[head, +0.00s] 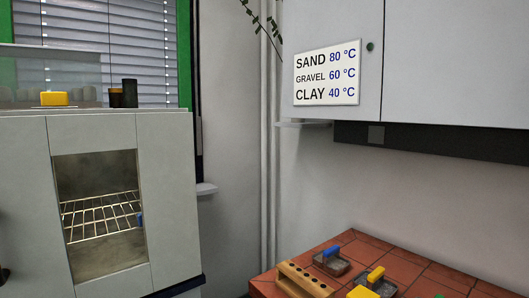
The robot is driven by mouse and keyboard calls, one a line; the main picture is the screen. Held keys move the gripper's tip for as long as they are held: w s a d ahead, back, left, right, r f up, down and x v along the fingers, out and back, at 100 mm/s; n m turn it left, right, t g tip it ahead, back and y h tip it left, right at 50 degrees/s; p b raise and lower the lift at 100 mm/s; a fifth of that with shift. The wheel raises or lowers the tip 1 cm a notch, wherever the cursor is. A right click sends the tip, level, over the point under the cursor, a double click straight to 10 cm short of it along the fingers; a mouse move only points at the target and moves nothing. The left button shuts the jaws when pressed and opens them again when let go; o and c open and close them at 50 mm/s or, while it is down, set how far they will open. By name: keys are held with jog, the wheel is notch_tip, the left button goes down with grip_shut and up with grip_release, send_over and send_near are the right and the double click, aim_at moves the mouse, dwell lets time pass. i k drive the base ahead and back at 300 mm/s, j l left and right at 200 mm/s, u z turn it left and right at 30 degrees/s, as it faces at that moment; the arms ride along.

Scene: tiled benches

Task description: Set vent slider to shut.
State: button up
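A pale grey oven-like cabinet (168,200) stands at the left, with a window in its front. Through the window a wire rack (100,217) shows, with a small blue part (140,220) at its right end. I cannot tell what that blue part belongs to. I cannot make out a vent slider anywhere in this view, so its setting is not visible. A small dark part (4,273) shows at the left edge, cut off and unclear. My gripper is not in view.
A yellow object (54,98) and dark jars (129,93) stand on the cabinet. A red tiled bench (345,243) at lower right holds a wooden holed block (303,280) and trays with blue and yellow handles. A temperature sign (326,73) hangs on the wall cupboard (450,60).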

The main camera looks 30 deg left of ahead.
aim_at(48, 99)
jog(key=i+j+u, duration=0.1)
jog(key=u, duration=0.9)
jog(key=i+j, duration=0.05)
